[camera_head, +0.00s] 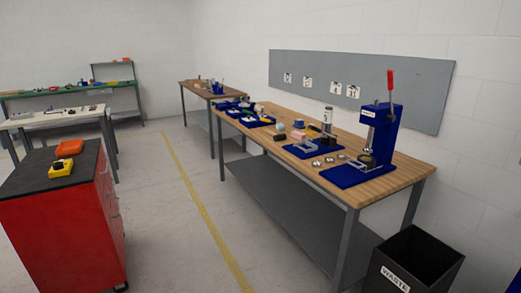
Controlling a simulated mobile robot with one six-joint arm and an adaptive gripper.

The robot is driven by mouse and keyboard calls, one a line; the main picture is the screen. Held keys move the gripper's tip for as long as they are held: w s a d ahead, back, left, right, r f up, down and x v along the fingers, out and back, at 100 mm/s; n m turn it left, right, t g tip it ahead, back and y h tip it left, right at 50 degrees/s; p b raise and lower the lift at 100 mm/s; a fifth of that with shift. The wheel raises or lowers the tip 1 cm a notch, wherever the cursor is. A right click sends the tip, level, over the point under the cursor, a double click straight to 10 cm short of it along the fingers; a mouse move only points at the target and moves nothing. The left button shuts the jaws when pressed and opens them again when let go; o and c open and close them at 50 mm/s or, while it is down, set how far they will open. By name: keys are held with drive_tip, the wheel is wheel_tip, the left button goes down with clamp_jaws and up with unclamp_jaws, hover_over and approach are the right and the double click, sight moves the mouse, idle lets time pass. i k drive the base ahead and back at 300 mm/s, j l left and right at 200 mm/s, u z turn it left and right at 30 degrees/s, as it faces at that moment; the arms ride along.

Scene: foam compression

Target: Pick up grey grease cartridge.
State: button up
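A slim grey-white cylinder with a dark band (328,119) stands upright on the wooden workbench (398,177), left of the blue press. It may be the grey grease cartridge, but it is too small to be sure. A small dark piece (280,137) lies on the bench further left; I cannot tell what it is. My gripper is not in view.
A blue lever press (383,128) with a red handle stands at the bench's right end. Several round discs lie before it. Blue trays (246,118) sit at the far left end. A waste bin (413,258) and red cabinet (60,215) flank open floor.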

sight(328, 110)
drive_tip(key=i+l+u, duration=0.1)
drive_tip(key=i+u, duration=0.15)
drive_tip(key=i, duration=1.85)
drive_tip(key=i+z, duration=0.35)
drive_tip(key=i, duration=0.15)
drive_tip(key=i+j+z, duration=0.2)
drive_tip(key=i+z, duration=0.2)
drive_tip(key=i+j+z, duration=0.35)
drive_tip(key=i, duration=0.15)
drive_tip(key=i+z, duration=0.2)
drive_tip(key=z, duration=0.15)
drive_tip(key=i+j+z, duration=0.2)
drive_tip(key=z, duration=0.15)
